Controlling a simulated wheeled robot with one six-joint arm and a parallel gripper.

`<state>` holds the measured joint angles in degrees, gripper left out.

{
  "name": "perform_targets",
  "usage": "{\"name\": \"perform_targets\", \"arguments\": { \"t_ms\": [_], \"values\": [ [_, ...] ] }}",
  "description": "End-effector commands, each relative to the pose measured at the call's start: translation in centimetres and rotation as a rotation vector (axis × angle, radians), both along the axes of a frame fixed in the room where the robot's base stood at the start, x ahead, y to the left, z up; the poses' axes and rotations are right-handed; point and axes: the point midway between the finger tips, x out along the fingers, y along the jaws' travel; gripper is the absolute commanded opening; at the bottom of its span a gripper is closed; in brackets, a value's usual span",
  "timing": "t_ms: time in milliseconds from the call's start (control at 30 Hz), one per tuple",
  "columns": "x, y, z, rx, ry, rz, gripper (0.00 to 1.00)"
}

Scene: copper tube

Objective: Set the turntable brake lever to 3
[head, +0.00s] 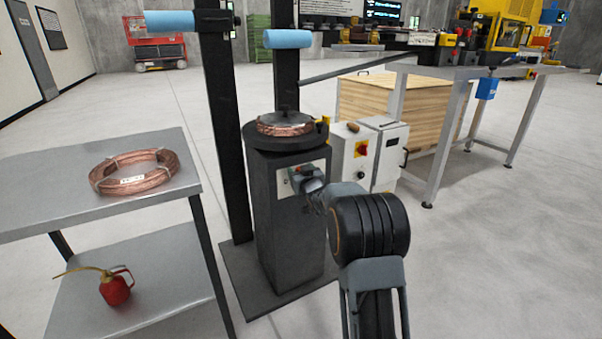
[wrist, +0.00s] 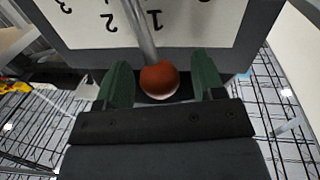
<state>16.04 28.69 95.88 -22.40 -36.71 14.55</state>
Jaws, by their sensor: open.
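The brake lever's round red-orange knob (wrist: 158,80) sits between the green fingers of my gripper (wrist: 162,74) in the wrist view. The fingers are open, with a gap on each side of the knob. The lever's grey rod (wrist: 142,35) runs up from the knob over a white number plate (wrist: 190,22). The numerals 1, 2 and 3 appear upside down; the rod crosses between 1 and 2. In the head view my gripper (head: 304,178) is at the panel on the dark turntable pedestal (head: 288,235); it hides the lever there.
A copper coil lies on the turntable (head: 273,138). Another copper coil (head: 133,172) lies on the grey cart (head: 40,195) at left, with a red oil can (head: 115,287) on its lower shelf. A grey control cabinet (head: 372,158) stands right of the pedestal. Open floor lies at right.

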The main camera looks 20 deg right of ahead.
Motion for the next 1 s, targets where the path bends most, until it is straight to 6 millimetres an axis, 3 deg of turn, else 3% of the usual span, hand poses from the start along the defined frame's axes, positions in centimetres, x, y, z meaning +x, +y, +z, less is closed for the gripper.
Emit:
{"name": "perform_targets", "arguments": {
  "t_ms": [133,767,1000],
  "values": [
    [-0.02,0.00,0.00,0.000,0.000,0.000,0.61],
    [-0.04,-0.03,0.00,0.000,0.000,0.000,0.00],
    [0.10,0.37,0.19,0.012,0.002,0.008,0.00]
  ]
}}
